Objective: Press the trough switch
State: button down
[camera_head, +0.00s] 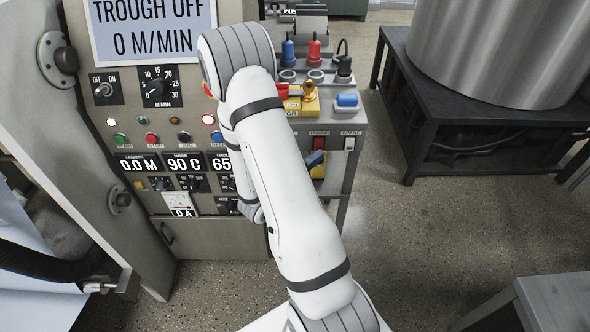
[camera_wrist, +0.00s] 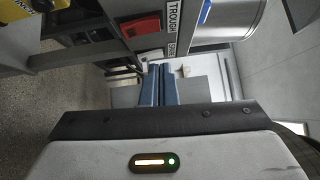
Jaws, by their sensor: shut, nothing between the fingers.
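The trough switch (camera_head: 319,143) is a small red rocker on the front face of the bench, under a label. It also shows in the wrist view (camera_wrist: 141,27), beside the upright-reading TROUGH label (camera_wrist: 175,15). My gripper (camera_wrist: 157,70) has blue fingers, shut together and empty. In the wrist view the fingertips are apart from the switch in the picture, below it. In the head view blue fingertips (camera_head: 315,159) show just under the switch, past my arm, which hides the rest of the gripper. The display (camera_head: 153,28) reads TROUGH OFF, 0 M/MIN.
A pale spare switch (camera_head: 349,143) sits right of the trough switch. Several colored connectors and a blue-topped item (camera_head: 346,101) stand on the bench. A dark table (camera_head: 432,165) with a large metal drum (camera_head: 490,45) stands right. Floor between is clear.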

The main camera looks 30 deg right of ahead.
jog(key=v, duration=1)
jog(key=shift+r, duration=0.75)
